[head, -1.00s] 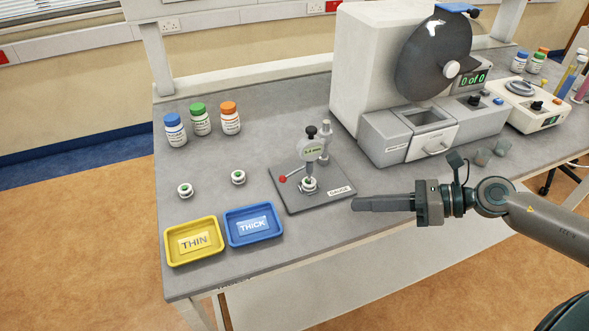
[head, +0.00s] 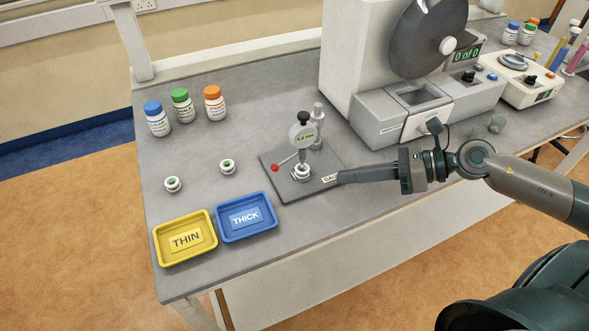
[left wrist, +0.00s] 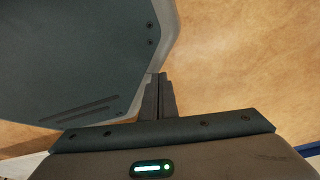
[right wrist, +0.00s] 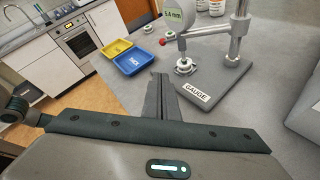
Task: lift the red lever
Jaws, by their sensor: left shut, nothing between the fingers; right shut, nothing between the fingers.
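The red lever ends in a red ball (head: 275,168) on a thin arm, at the left side of the gauge (head: 303,135). It points left and slightly down. The red ball also shows in the right wrist view (right wrist: 170,34). The gauge stands upright on a grey base plate (head: 325,161), with a green-centred white piece (head: 301,172) under its tip. My right gripper (head: 335,178) is shut and empty at the right front edge of the plate, apart from the lever. In the left wrist view my left gripper (left wrist: 159,78) is shut and empty over the floor.
A yellow THIN tray (head: 159,247) and a blue THICK tray (head: 222,233) lie left of the gauge. Two white pieces (head: 172,184) (head: 227,167) and several bottles (head: 181,106) stand behind them. A large machine (head: 345,75) stands behind right. Bare table lies before the gauge.

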